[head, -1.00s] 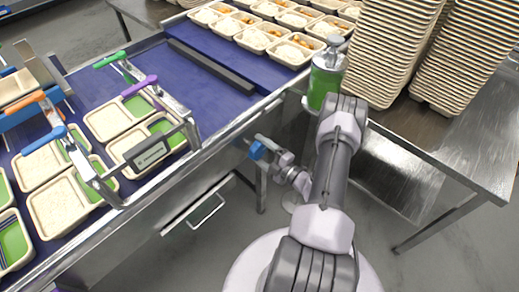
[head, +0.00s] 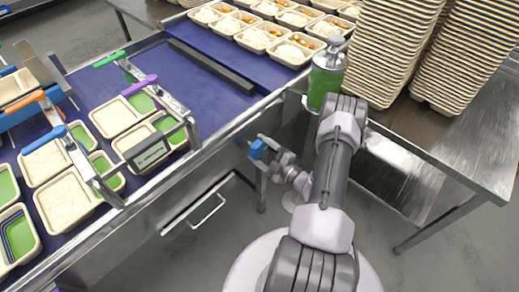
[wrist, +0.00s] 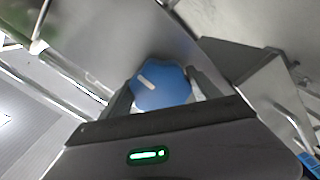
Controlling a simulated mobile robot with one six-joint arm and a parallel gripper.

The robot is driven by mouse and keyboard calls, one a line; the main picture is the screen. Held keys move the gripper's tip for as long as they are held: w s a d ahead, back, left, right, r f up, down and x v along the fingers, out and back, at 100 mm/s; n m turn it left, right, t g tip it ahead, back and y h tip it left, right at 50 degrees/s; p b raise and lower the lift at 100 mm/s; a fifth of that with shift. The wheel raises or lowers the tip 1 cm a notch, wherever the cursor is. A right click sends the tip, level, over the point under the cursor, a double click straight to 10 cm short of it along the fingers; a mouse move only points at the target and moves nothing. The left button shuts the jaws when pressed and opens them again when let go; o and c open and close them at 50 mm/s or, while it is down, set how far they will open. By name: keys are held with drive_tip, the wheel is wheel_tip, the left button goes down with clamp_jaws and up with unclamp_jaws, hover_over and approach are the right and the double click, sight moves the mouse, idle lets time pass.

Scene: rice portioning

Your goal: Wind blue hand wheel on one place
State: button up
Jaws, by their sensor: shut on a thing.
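The blue hand wheel (head: 257,149) sits on the side of the steel conveyor frame, below the belt. In the wrist view the wheel (wrist: 165,88) is a lobed blue knob with a short white mark near its left upper part. My gripper (head: 264,146) is at the wheel. In the wrist view my gripper (wrist: 163,88) has one dark finger on each side of the wheel and is shut on it. The wheel's shaft is hidden behind it.
The conveyor's blue belt (head: 207,98) carries food trays under metal bridges with coloured handles. A drawer-like handle (head: 207,211) sticks out from the frame. A green dispenser (head: 325,75) stands near stacked empty trays (head: 392,55) on a steel table at right.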

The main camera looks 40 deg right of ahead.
drive_tip(key=o, duration=1.4)
drive_tip(key=s+p, duration=0.1)
drive_tip(key=s, duration=0.4)
drive_tip(key=s+d+p, duration=0.1)
drive_tip(key=s, duration=0.5)
drive_tip(key=s+p, duration=0.1)
drive_tip(key=s, duration=0.5)
drive_tip(key=shift+s+d, duration=0.15)
drive_tip(key=shift+s, duration=0.05)
